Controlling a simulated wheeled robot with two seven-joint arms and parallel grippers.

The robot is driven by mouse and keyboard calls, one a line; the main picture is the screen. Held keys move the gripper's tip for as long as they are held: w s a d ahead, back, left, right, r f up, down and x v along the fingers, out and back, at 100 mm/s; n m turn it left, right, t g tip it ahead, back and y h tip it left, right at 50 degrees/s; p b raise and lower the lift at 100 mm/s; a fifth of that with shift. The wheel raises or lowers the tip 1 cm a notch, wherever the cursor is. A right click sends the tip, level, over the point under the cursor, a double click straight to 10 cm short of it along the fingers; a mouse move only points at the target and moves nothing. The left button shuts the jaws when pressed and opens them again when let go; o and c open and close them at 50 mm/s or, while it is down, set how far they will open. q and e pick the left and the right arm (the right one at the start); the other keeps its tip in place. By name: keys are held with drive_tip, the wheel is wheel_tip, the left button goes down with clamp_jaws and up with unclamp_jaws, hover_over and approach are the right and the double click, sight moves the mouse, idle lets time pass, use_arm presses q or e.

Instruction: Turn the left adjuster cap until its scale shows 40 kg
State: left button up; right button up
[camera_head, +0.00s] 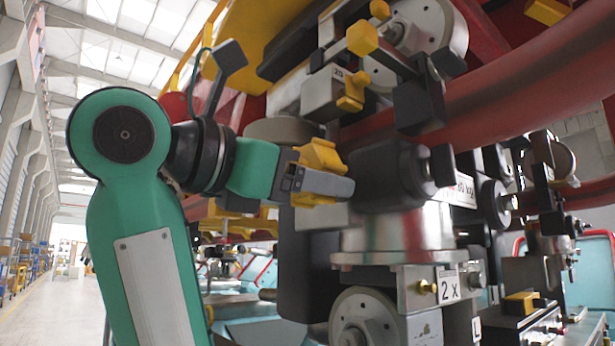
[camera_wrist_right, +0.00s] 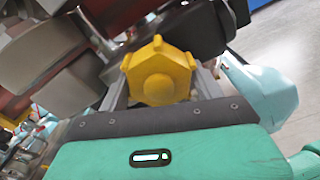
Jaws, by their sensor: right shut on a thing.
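A yellow lobed adjuster cap (camera_head: 320,153) sits on the left side of the machine in the head view. My right gripper (camera_head: 325,183) reaches it from the left and is shut on it; yellow lobes show above and below the grey finger. In the right wrist view the cap (camera_wrist_right: 160,70) fills the space between the two fingers of the gripper (camera_wrist_right: 160,84), its face toward the camera. I cannot read a scale at this cap. A second yellow cap (camera_head: 353,91) sits higher, by a block marked with what looks like 20. My left gripper is not in view.
A dark block (camera_head: 392,172) stands right beside the gripped cap, with a partly hidden kg label (camera_head: 462,190) behind it. A plate marked 2 X (camera_head: 447,284) is below. Thick red tubes (camera_head: 510,90) pass behind. Open hall floor (camera_head: 50,300) lies at left.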

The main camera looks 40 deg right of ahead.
drive_tip(key=shift+m, duration=0.4)
drive_tip(key=m+p, duration=0.1)
drive_tip(key=m, duration=0.2)
drive_tip(key=shift+w+r+m, duration=0.1)
drive_tip(key=shift+w+m, duration=0.05)
drive_tip(key=shift+m, duration=0.25)
drive_tip(key=m+p, duration=0.1)
drive_tip(key=m, duration=0.2)
drive_tip(key=shift+m, duration=0.3)
drive_tip(key=shift+r+m, duration=0.1)
drive_tip(key=shift+m, duration=1.6)
drive_tip(key=o, duration=1)
drive_tip(key=shift+d, duration=0.1)
